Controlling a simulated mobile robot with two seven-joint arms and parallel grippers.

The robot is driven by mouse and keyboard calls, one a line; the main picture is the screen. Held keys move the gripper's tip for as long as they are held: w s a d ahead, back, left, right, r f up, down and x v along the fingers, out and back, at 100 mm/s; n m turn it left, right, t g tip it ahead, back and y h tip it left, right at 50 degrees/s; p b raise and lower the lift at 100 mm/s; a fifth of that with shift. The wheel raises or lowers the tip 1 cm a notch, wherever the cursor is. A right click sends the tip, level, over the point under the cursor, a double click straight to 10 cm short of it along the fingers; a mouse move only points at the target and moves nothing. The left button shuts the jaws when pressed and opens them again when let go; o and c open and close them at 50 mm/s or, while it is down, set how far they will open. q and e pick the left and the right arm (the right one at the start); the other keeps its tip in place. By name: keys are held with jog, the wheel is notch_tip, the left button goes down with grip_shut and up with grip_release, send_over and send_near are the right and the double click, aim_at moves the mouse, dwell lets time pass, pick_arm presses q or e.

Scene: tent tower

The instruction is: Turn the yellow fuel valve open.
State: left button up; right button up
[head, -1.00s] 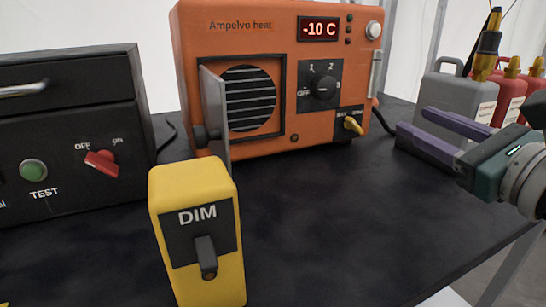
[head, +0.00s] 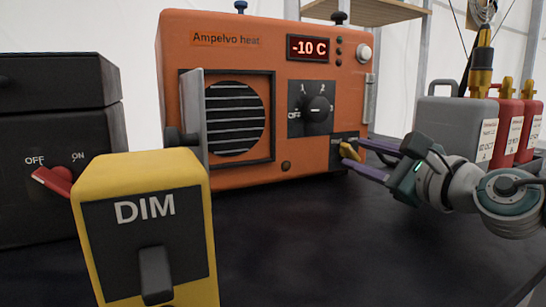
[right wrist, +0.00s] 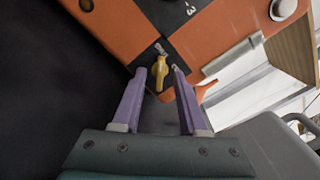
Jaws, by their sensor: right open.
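The yellow fuel valve (head: 349,152) is a small lever on a dark plate at the lower right of the orange heater (head: 230,100). In the right wrist view the valve (right wrist: 160,70) lies between and just beyond the fingertips. My right gripper (head: 362,158) is open, with its purple fingers reaching to the valve from the right. The right wrist view shows the fingers (right wrist: 155,75) apart, one on each side of the valve. I cannot tell if either touches it. The label by the valve is partly hidden. My left gripper is not in view.
A yellow DIM box (head: 145,230) stands in front on the dark table (head: 300,230). A black box with a red switch (head: 52,180) is at the left. Grey (head: 455,128) and red canisters (head: 508,130) stand at the right, behind my right arm.

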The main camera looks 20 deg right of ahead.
jog(key=shift+w, duration=0.3)
grip_shut()
dwell(0.5)
